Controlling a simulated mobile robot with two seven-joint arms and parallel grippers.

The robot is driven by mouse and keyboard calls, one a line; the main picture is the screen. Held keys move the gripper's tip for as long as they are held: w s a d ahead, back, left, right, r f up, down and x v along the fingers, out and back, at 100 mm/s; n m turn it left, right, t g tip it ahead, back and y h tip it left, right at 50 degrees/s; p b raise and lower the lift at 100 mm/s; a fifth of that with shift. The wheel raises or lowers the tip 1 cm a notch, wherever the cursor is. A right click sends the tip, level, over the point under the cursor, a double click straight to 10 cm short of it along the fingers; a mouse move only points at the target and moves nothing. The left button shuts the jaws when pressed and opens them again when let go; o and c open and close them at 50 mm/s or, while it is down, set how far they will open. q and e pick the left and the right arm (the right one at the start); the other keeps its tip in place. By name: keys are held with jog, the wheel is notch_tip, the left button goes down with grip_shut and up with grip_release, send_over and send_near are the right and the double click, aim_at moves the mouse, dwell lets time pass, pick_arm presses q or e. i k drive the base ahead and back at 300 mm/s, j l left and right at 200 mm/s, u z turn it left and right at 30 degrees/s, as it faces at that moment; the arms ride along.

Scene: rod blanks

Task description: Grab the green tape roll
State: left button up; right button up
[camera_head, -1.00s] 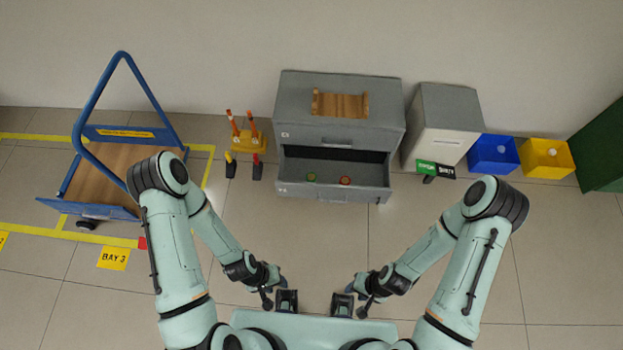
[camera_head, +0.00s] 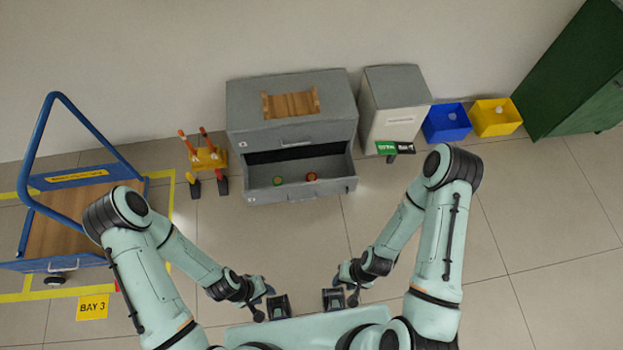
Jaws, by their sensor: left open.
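The green tape roll (camera_head: 278,181) lies in the open lower drawer (camera_head: 260,196) of the grey cabinet. A red tape roll (camera_head: 312,176) lies just right of it in the same drawer. My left gripper (camera_head: 279,306) is low in the view, well short of the drawer, open and apart from both rolls. My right gripper (camera_head: 334,299) is at a similar height to its right, also far from the drawer. Its finger gap is too small to judge.
A wooden tray (camera_head: 290,104) sits on the cabinet. A stool-like orange stand (camera_head: 207,158) is left of it, and a blue cart (camera_head: 75,262) further left. A white-fronted unit (camera_head: 398,122), blue bin (camera_head: 446,125) and yellow bin (camera_head: 494,119) stand right. Floor before the drawer is clear.

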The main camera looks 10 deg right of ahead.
aim_at(278, 180)
jog(key=i+z, duration=0.45)
jog(key=i, duration=0.65)
